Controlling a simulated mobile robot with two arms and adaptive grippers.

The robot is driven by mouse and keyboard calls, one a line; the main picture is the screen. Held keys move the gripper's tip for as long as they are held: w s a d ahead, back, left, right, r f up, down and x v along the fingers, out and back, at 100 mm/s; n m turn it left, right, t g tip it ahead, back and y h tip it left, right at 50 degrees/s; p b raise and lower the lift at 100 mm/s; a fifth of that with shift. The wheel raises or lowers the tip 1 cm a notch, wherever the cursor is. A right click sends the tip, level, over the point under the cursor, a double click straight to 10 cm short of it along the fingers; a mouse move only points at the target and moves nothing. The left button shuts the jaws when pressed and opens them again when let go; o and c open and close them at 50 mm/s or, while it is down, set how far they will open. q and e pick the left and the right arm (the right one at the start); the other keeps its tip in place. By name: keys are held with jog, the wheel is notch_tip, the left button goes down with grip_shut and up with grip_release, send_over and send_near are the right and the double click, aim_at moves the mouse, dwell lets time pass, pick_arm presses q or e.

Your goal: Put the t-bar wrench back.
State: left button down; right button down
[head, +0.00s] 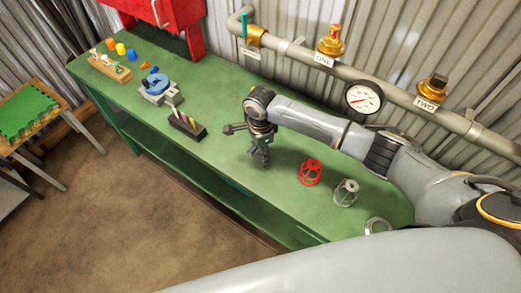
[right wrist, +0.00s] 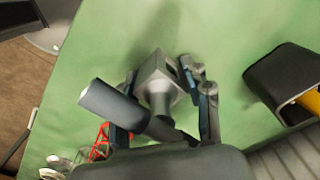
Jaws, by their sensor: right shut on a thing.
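The t-bar wrench shows in the right wrist view as a grey square socket end (right wrist: 158,78) with a dark cylindrical bar end (right wrist: 112,101) sticking out to the left. My right gripper (right wrist: 165,105) is shut on it, with the wrench between its fingers. I cannot tell whether the wrench touches the bench. My left gripper is not in view.
A black holder (head: 187,128) with upright tools stands left of the gripper. A red cage (head: 310,172) and a grey cage (head: 346,192) stand to the right. A blue vise-like device (head: 155,84) sits farther left. A pipe with a gauge (head: 363,97) runs behind.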

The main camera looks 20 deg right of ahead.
jog(key=shift+f, duration=0.1)
jog(key=c, duration=0.6)
grip_release()
notch_tip(320, 180, up, 12)
jog(key=shift+r+b, duration=0.15)
jog(key=shift+b, duration=0.2)
